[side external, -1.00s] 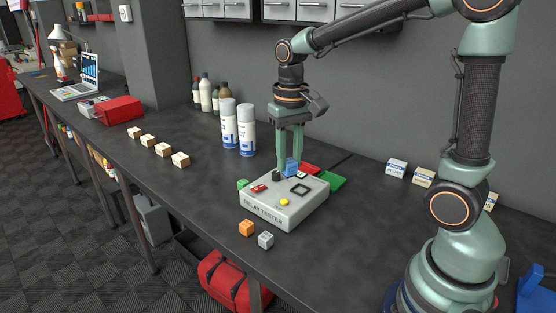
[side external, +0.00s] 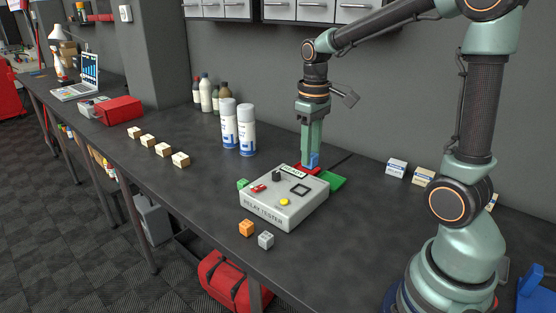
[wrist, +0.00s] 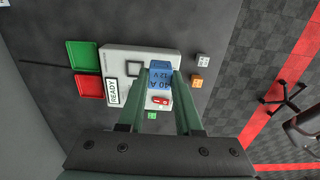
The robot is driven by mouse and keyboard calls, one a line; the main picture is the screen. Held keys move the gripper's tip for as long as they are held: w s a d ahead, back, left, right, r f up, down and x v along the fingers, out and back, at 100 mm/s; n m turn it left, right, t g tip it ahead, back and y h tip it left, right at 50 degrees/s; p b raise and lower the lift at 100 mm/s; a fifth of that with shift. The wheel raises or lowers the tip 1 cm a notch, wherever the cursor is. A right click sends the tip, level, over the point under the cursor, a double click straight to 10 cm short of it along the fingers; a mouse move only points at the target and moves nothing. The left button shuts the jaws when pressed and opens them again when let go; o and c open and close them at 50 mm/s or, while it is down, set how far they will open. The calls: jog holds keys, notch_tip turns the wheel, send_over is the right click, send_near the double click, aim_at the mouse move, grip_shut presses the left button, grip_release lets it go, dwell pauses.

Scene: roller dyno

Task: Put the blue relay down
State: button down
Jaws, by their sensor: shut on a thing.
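My gripper (side external: 309,164) is shut on the blue relay (side external: 315,159) and holds it upright behind the relay tester (side external: 268,210), near the red tray (side external: 318,173). Its height above the tray is hard to tell. In the wrist view the relay (wrist: 160,73), marked 40 A 12V, sits between my two fingertips (wrist: 160,80). There the grey tester (wrist: 122,60) shows a READY display (wrist: 112,92), an empty dark square frame and a red switch. The red tray (wrist: 89,89) and green tray (wrist: 85,54) lie beside it and look empty.
An orange relay (side external: 246,228) and a grey relay (side external: 266,240) stand in front of the tester. A green block (side external: 242,184) is at its left. Two spray cans (side external: 246,131) stand behind left. Several small boxes (side external: 163,149) line the bench.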

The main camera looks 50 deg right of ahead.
jog(key=r, duration=0.2)
send_over(332, 209)
notch_tip(332, 209, down, 20)
jog(key=shift+f, duration=0.1)
jog(key=shift+f, duration=0.1)
jog(key=c, duration=0.6)
grip_release()
